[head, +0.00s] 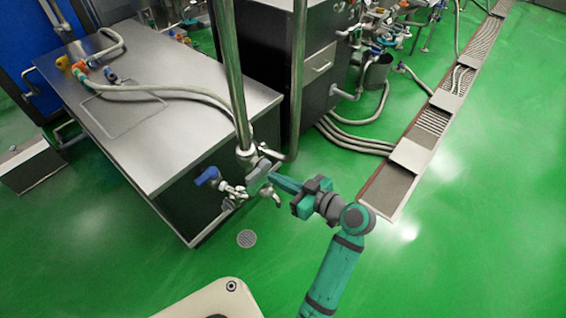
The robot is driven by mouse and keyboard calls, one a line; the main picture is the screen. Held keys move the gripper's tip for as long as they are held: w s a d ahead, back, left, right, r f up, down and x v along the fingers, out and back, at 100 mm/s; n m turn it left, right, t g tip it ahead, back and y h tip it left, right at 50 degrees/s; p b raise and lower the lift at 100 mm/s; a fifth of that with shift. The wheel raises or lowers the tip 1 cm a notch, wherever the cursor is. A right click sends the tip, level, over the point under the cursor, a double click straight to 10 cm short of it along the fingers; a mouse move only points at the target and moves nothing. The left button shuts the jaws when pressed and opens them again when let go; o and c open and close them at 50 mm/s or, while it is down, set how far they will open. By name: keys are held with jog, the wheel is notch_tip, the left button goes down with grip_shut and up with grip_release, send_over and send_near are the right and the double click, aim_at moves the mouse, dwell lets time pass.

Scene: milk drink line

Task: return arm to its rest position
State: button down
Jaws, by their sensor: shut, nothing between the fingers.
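My arm reaches up from the bottom of the head view, teal and dark grey. My gripper (270,180) is at its end, pointing left, with its fingers together and nothing held. The fingertips are close to a metal pipe fitting (248,160) at the foot of a vertical steel pipe. I cannot tell whether they touch it. A small metal tap (272,196) hangs just below the fingers. A valve with a blue handle (207,176) is to the left of the gripper, on the side of the steel-topped cabinet.
The steel-topped cabinet (165,135) with hoses stands at left. Vertical steel pipes (229,65) rise beside the gripper. A dark machine cabinet (315,80) stands behind. A floor drain channel (430,125) runs along the right. Green floor (480,230) is clear at right.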

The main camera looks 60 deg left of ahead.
jog(key=shift+d, duration=0.1)
jog(key=w+d+f+m+t, duration=0.4)
jog(key=d+f+m+t, duration=0.2)
jog(key=f+m+t, duration=0.25)
jog(key=d+f+m+t+h, duration=0.3)
jog(key=d+f+m, duration=0.1)
jog(key=d, duration=0.3)
jog(key=d+f+m+t+h, duration=0.2)
jog(key=d+f+m+t, duration=0.2)
jog(key=d, duration=0.4)
jog(key=s+d+m+t+h, duration=0.2)
jog(key=s+d+m+h, duration=0.15)
jog(key=d, duration=0.55)
jog(key=s+d+r+t+h, duration=0.3)
jog(key=s+d+r+h, duration=0.2)
jog(key=s+d+r, duration=0.5)
jog(key=s+d, duration=0.2)
jog(key=d, duration=0.1)
jog(key=shift+s+m+h, duration=0.35)
jog(key=shift+m, duration=0.05)
